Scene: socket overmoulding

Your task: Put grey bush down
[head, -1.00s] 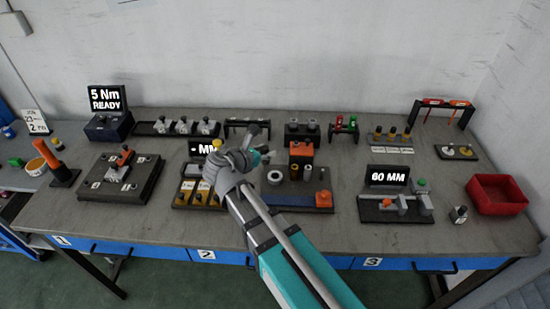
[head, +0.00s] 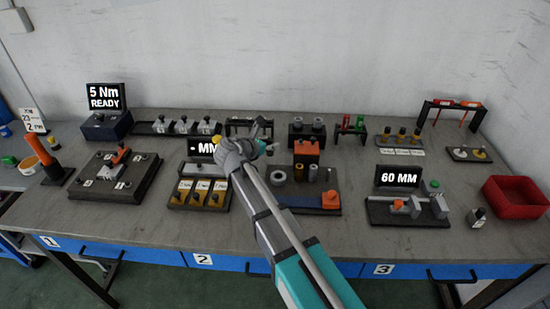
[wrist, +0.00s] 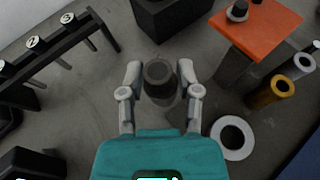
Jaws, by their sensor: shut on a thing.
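In the wrist view the grey bush (wrist: 158,72), a short dark-grey ring-topped cylinder, sits between the fingertips of my gripper (wrist: 161,82). The fingers are shut on its sides, and its open top faces the camera. Bare grey table shows around it; I cannot tell how far its base is from the table. In the head view my gripper (head: 264,147) is over the middle of the table, left of the orange-topped block (head: 306,147). The bush cannot be made out there.
A black numbered rack (wrist: 82,33) is at left in the wrist view, a black block (wrist: 170,14) at the top. At right are the orange-topped block (wrist: 258,28), a brass-coloured bush (wrist: 271,92) and a pale ring (wrist: 232,138). A red bin (head: 515,197) stands far right.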

